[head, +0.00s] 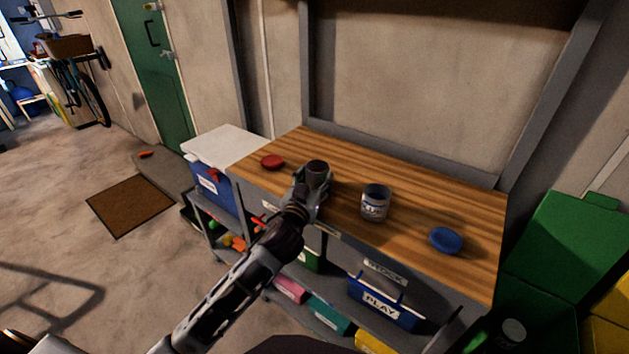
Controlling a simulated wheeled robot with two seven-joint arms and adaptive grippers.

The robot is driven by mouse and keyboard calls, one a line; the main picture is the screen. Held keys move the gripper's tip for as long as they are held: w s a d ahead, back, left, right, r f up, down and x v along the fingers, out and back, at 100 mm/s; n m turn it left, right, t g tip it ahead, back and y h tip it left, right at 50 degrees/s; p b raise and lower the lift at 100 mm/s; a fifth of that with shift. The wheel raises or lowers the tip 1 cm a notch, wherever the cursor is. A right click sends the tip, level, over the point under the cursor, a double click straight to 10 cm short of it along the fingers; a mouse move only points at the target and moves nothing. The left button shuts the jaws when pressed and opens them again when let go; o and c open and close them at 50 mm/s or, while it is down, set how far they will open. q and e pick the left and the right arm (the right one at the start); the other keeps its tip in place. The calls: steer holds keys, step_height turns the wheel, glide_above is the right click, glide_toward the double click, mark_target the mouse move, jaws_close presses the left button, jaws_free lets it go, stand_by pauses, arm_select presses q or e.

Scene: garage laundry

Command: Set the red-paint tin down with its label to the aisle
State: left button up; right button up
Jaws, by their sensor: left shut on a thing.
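My left gripper (314,184) is shut on a dark open-topped tin (317,167) at the front left part of the wooden bench top (410,185). The gripper hides most of this tin, and its label and paint colour do not show. I cannot tell whether it touches the wood. A second tin (375,202), grey with a pale label facing the front, stands upright and open to its right. A red lid (272,161) lies to the left and a blue lid (445,240) to the right. My right gripper is not in view.
A blue box with a white lid (225,147) stands at the bench's left end. Labelled bins, one a blue PLAY bin (382,303), fill the shelves below. Green bins (565,245) stand at the right. The back of the bench top is clear.

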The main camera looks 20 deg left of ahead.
mark_target(313, 182)
arm_select(q)
steer(key=shift+f, duration=0.1)
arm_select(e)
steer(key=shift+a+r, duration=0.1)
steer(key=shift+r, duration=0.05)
arm_select(q)
steer(key=o, duration=1.1)
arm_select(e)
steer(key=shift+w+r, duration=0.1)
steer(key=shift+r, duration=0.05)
arm_select(q)
steer(key=shift+s, duration=0.4)
steer(key=shift+s+a, duration=0.1)
steer(key=shift+s, duration=2.5)
steer(key=s, duration=0.6)
steer(key=shift+a, duration=0.1)
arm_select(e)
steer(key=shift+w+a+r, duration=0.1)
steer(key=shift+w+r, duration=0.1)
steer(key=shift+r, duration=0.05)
